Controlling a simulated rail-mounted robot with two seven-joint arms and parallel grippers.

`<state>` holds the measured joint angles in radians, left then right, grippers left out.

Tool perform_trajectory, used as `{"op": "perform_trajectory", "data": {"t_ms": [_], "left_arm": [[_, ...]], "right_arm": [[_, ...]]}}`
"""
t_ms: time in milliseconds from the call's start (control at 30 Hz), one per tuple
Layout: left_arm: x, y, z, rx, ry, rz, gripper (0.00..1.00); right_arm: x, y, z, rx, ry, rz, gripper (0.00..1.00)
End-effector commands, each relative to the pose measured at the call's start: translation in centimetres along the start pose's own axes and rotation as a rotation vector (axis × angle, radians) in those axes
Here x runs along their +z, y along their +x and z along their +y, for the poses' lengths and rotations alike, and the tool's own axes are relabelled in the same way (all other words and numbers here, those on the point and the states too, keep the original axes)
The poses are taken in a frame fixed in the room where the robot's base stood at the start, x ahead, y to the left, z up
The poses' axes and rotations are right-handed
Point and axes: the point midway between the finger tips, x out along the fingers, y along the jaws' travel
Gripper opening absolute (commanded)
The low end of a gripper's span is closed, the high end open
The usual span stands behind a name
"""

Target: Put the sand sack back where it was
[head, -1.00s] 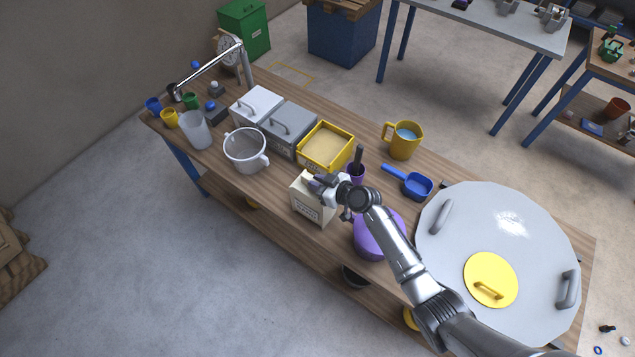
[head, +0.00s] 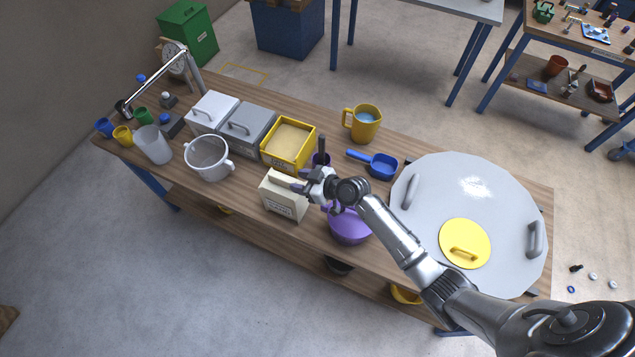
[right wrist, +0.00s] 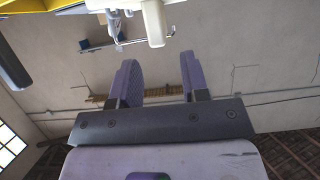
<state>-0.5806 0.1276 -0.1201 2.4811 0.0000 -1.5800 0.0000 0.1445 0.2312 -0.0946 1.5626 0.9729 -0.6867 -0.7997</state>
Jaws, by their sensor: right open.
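The sand sack (head: 285,199), a cream block-shaped bag with a printed label, stands upright on the wooden bench near its front edge. It is between the white pot and the purple bowl. My right gripper (head: 303,186) is open at the sack's upper right side; whether it touches the sack I cannot tell. In the right wrist view its two purple-grey fingers (right wrist: 158,80) are apart with nothing between them. My left gripper is not in view.
A yellow bin of sand (head: 290,146) stands behind the sack, the white pot (head: 208,160) to its left. The purple bowl (head: 349,229) is under my right forearm. A blue scoop (head: 380,166), a yellow jug (head: 362,124) and a large round grey lid (head: 480,200) are further right.

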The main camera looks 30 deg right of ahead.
Motion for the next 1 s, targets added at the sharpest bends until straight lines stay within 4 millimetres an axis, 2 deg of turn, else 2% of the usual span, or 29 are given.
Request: {"op": "perform_trajectory", "data": {"t_ms": [100, 300, 500, 700, 767, 867, 1000], "left_arm": [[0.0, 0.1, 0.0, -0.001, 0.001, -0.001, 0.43], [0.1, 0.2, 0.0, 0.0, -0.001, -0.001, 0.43], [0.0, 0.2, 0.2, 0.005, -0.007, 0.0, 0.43], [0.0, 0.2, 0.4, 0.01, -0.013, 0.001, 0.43], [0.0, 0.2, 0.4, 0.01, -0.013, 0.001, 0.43], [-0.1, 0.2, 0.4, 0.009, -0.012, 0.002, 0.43], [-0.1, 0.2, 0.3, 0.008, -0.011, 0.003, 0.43]], "right_arm": [[0.1, -2.3, 0.0, 0.0, -0.003, -0.001, 0.42], [0.1, -4.9, 0.0, 0.0, -0.001, 0.0, 0.42], [0.0, -6.1, 0.0, -0.001, 0.001, 0.0, 0.42], [0.2, -6.4, -0.4, -0.005, 0.001, -0.007, 0.42], [0.9, -6.7, -1.5, -0.019, 0.002, -0.035, 0.42], [3.3, -8.1, -5.4, -0.053, 0.01, -0.147, 0.42], [7.4, -12.7, -11.7, -0.047, 0.05, -0.388, 0.42]]}}
